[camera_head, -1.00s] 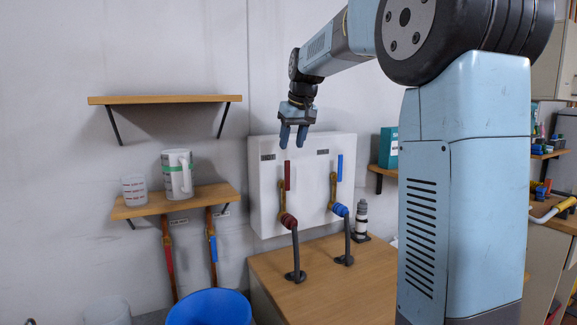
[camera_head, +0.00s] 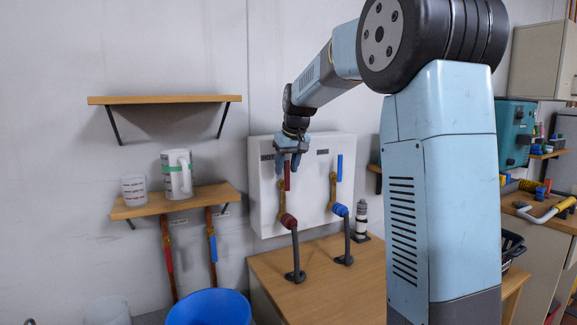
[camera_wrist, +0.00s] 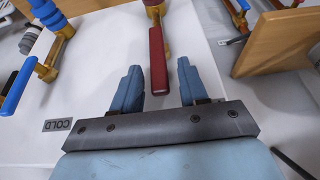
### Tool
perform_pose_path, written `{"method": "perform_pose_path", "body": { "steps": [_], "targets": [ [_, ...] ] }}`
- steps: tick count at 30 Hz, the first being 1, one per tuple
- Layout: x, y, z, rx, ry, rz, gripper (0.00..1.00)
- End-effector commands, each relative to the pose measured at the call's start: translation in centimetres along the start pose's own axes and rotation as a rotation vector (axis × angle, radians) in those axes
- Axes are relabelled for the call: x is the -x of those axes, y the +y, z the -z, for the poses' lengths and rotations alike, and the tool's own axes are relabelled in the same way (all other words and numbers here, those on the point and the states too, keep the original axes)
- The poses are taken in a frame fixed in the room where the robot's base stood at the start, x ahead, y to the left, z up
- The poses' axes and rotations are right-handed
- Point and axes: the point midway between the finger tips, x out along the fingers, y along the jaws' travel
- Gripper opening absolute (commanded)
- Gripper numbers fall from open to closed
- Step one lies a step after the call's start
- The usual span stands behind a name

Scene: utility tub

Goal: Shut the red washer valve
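The red valve lever (camera_head: 287,178) stands upright on the white wall panel (camera_head: 262,205), above a brass valve body (camera_head: 282,197) with a red hose coupling. My gripper (camera_head: 287,165) is at the upper end of this lever. In the wrist view the red lever (camera_wrist: 157,62) reaches down between my two blue fingers (camera_wrist: 159,80). The fingers are open, one on each side, with a gap visible to each. The lever looks free, not clamped.
A blue lever (camera_head: 339,167) stands upright to the right on the same panel; a COLD label (camera_wrist: 57,125) shows in the wrist view. A wooden shelf (camera_head: 150,209) with two measuring cups is at left. A blue bucket (camera_head: 210,308) and wooden counter (camera_head: 340,295) are below.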

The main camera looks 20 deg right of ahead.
Motion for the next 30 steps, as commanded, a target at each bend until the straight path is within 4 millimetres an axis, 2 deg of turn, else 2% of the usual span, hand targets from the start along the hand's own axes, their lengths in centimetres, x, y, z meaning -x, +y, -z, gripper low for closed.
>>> {"method": "perform_pose_path", "body": {
  "steps": [2, 13, 30],
  "targets": [
    [0.02, 0.0, 0.0, 0.0, 0.0, 0.0, 0.35],
    [0.04, 0.02, 0.0, 0.0, 0.0, 0.0, 0.0],
    [-0.08, 0.31, 0.26, -0.006, 0.0, 0.011, 0.0]
  ]
}}
